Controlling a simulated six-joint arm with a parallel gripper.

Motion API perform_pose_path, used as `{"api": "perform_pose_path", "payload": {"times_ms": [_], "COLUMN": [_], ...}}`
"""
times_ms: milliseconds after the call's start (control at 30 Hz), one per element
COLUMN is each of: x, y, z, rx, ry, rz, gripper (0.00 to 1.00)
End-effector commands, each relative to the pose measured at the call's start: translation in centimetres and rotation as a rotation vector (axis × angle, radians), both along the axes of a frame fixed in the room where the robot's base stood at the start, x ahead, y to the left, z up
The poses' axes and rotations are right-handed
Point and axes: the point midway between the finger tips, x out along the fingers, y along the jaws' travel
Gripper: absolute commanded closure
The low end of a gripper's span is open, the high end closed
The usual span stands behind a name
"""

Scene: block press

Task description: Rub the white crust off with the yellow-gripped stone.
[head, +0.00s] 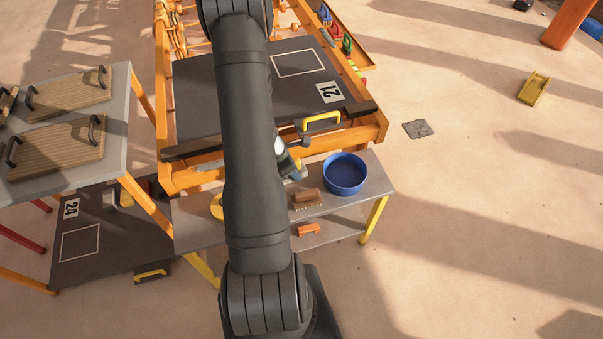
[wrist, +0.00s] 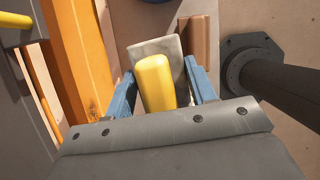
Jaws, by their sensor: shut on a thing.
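The yellow-gripped stone is in the wrist view: a yellow grip (wrist: 155,82) on a pale grey slab (wrist: 160,46). My gripper (wrist: 161,88) has its blue fingers on either side of the grip and is shut on it. The stone is over the grey shelf (head: 345,212); I cannot tell if it touches the shelf. The dark panel marked 21 (head: 290,92) lies on the orange frame, partly covered by my arm.
A round yellow thing (head: 217,206) is left of my arm. An orange beam (wrist: 80,55) runs beside the gripper. The panel has a yellow handle (head: 322,120) at its front.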

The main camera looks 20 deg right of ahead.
Motion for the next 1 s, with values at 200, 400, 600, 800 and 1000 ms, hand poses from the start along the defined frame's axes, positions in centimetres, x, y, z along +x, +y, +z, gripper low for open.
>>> {"api": "perform_pose_path", "payload": {"times_ms": [200,400,600,800,1000], "x": [6.1,10.3,12.6,13.3,13.4], "y": [7.0,15.0,23.1,28.2,29.7], "z": [1.5,3.0,4.5,5.5,5.4], "rx": [-0.014,-0.014,-0.004,0.007,0.011], "ry": [-0.008,-0.008,-0.002,0.002,0.005], "rz": [0.202,0.39,0.561,0.666,0.696], "gripper": [0.67,0.67,0.67,0.67,0.67]}}
